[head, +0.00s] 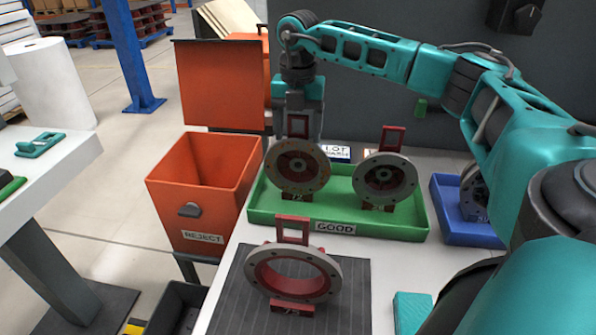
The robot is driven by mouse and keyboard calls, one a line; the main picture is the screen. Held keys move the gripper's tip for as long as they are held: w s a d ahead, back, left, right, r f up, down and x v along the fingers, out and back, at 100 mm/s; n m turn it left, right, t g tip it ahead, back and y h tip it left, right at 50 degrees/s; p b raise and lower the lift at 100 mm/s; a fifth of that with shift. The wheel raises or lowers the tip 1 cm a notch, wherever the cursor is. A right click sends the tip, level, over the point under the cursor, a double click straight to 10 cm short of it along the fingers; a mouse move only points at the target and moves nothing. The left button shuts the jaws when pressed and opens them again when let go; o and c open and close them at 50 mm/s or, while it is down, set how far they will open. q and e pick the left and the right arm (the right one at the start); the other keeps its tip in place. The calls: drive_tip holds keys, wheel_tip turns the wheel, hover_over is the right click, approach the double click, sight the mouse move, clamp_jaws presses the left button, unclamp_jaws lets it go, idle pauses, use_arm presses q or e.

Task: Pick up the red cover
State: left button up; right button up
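A round cover with a dark red centre (313,172) stands upright on a red foot at the left of the green tray (262,212) marked GOOD. A red loop handle rises from its top. My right gripper (298,128) points down at this handle, with grey finger parts showing on both sides of it. I cannot tell whether the fingers touch the handle. A greyer round cover (403,178) with a red handle stands to its right. A ring with a red inner wall and red handle (330,272) stands on the dark mat (232,312). My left gripper is out of view.
An orange REJECT bin (172,208) stands left of the table. A blue tray (452,222) with a round part is at the right, partly behind my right arm. A teal block (412,312) lies at the front. A LOT sign (338,153) is behind the green tray.

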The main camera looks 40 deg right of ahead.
drive_tip(key=shift+s+a+f, duration=0.1)
drive_tip(key=shift+s+f, duration=0.1)
clamp_jaws()
drive_tip(key=shift+w+r, duration=0.1)
idle(0.4)
